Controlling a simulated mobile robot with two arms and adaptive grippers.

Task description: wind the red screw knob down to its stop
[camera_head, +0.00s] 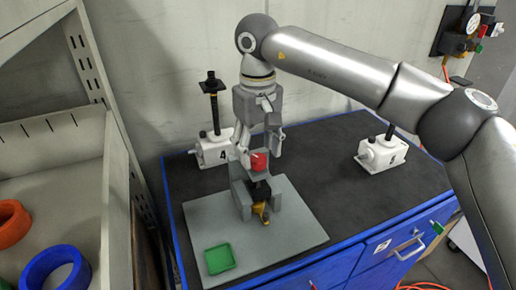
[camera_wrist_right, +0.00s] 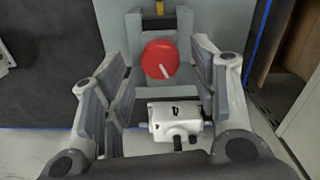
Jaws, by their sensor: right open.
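The red screw knob (camera_head: 259,162) sits on top of a grey fixture (camera_head: 239,200) on a light grey plate (camera_head: 310,238). In the right wrist view the knob (camera_wrist_right: 160,59) is round and red with a white line on its face, pointing down and slightly right. My right gripper (camera_head: 259,155) points down over the knob. It is open, with one finger on each side of the knob and a visible gap to both in the wrist view (camera_wrist_right: 160,88). My left gripper is in neither view.
White screw jacks stand on the dark bench top, one behind left (camera_head: 214,150) and one at right (camera_head: 382,154). A green tray (camera_head: 220,259) lies at the plate's front left. A shelf with an orange ring (camera_head: 12,222) and a blue ring (camera_head: 55,268) is at left.

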